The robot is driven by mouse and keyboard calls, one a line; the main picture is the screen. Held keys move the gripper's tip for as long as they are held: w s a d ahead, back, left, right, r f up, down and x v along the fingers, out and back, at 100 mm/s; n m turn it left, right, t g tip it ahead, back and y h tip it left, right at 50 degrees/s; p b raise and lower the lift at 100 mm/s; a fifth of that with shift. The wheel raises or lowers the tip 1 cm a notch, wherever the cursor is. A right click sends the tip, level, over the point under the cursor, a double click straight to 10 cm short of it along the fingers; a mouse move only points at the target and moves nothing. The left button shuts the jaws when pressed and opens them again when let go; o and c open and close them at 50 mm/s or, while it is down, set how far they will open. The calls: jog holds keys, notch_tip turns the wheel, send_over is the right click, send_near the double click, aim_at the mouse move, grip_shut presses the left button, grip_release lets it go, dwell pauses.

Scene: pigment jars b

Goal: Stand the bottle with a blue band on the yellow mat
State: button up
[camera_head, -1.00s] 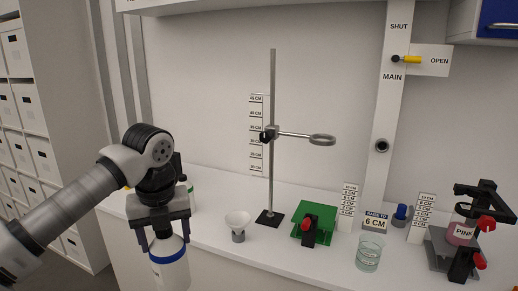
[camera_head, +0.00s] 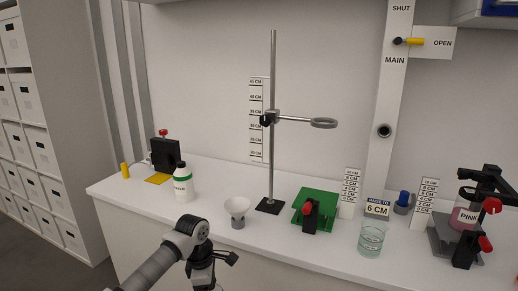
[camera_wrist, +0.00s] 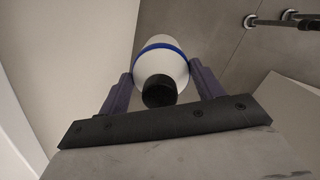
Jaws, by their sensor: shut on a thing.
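My gripper (camera_wrist: 160,80) is shut on a white bottle with a blue band (camera_wrist: 175,70) and a black cap. In the wrist view the cap points toward the camera, between the two purple fingers. In the head view my gripper is low, in front of the bench, and the bottle is cut off or hidden at the bottom edge.
A green-banded bottle (camera_head: 182,184) stands just right of the mat. A small yellow cylinder (camera_head: 125,170) is to its left. The bench's front left is clear.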

jog(key=s+d+f+m+b, duration=0.1)
jog(key=d+f+m, duration=0.3)
jog(key=f+m, duration=0.2)
jog(key=s+d+f+m+y+b, duration=0.1)
jog(key=d+f+m, duration=0.4)
jog(key=f, duration=0.6)
jog(key=s+d+f+m+g+b, duration=0.1)
jog(key=d+f+m, duration=0.3)
jog(key=f+m, duration=0.4)
jog(key=shift+s+d+f, duration=0.2)
jog(key=shift+s+d, duration=0.2)
jog(key=shift+s, duration=0.1)
jog(key=shift+s+a, duration=0.1)
jog(key=shift+s, duration=0.05)
